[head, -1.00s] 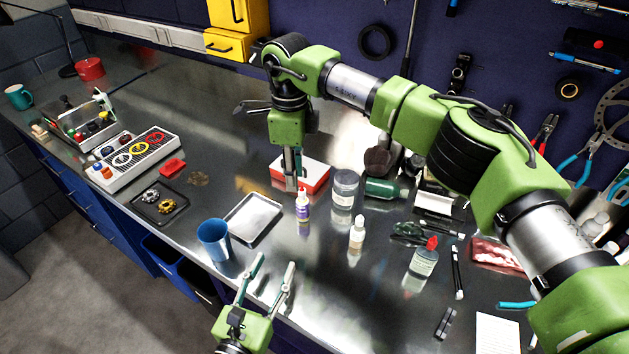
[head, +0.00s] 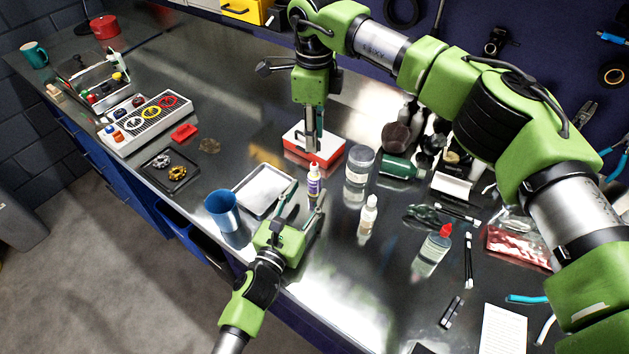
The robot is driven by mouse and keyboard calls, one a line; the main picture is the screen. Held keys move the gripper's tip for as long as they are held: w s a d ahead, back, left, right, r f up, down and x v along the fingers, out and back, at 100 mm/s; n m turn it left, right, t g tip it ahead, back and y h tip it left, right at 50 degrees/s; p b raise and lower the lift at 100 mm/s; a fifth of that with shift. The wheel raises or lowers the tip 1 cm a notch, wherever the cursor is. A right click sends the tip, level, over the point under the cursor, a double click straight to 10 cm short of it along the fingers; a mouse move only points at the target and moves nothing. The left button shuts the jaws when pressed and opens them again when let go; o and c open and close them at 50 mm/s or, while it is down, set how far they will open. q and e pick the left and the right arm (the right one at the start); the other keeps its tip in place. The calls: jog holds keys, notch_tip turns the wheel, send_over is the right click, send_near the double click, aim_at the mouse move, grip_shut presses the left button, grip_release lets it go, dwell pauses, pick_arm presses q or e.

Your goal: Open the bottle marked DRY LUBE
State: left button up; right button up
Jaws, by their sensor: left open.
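A small white bottle with a purple label (head: 314,183) stands upright on the metal bench. Its lettering is too small to read, so I cannot confirm DRY LUBE. My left gripper (head: 306,188) is open, with its fingers reaching toward the bottle and appearing on either side of it; contact is unclear. My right gripper (head: 313,148) points straight down just above the bottle's top, its fingers close together. Whether it touches the tip or holds anything is hidden. A small white dropper bottle (head: 368,217) and a clear bottle with a red cap (head: 430,252) stand to the right.
A jar (head: 359,170) stands right of the purple-labelled bottle, and a red-and-white box (head: 325,152) lies behind it. A metal tray (head: 255,190) and a blue cup (head: 222,212) are left of it.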

aim_at(312, 184)
pick_arm(q)
jog(key=shift+x, duration=1.95)
